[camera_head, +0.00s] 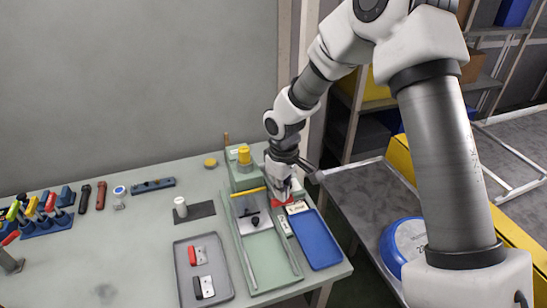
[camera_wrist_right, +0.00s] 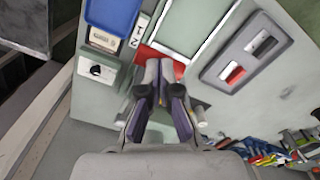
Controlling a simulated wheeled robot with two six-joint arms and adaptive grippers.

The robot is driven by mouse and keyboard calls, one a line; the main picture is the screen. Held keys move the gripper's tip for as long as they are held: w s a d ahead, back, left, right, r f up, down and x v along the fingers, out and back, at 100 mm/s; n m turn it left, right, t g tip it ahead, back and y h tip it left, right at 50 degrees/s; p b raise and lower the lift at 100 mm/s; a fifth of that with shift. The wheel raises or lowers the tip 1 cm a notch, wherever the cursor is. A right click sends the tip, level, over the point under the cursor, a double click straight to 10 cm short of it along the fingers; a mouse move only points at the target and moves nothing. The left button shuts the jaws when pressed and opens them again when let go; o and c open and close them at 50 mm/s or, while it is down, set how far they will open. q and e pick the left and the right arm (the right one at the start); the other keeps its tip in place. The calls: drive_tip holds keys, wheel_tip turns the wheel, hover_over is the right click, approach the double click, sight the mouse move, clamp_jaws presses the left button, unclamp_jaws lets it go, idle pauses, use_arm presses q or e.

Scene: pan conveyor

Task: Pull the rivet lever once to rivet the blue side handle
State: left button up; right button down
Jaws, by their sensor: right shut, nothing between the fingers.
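My right gripper (camera_head: 281,192) is shut and empty over the back right of the green riveting station (camera_head: 267,258). In the right wrist view its fingers (camera_wrist_right: 158,68) are together, just in front of a red patch (camera_wrist_right: 178,70) on the station. A yellow cap (camera_head: 244,154) tops the station's back post. I cannot clearly tell the rivet lever apart; the gripper and arm hide part of this area. No blue side handle can be made out. My left gripper is out of view.
A blue tray (camera_head: 317,243) lies right of the station. A grey tray (camera_head: 182,292) with a red and a dark handle piece lies to its left. Tools stand at the table's far left.

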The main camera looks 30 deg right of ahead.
wheel_tip(320, 180, up, 7)
drive_tip(key=p, duration=0.5)
drive_tip(key=shift+f+p, duration=0.1)
drive_tip(key=shift+p, duration=0.3)
wheel_tip(320, 180, up, 10)
drive_tip(key=s+p, duration=0.1)
drive_tip(key=p, duration=0.4)
drive_tip(key=shift+a, duration=0.15)
drive_tip(key=shift+f, duration=0.1)
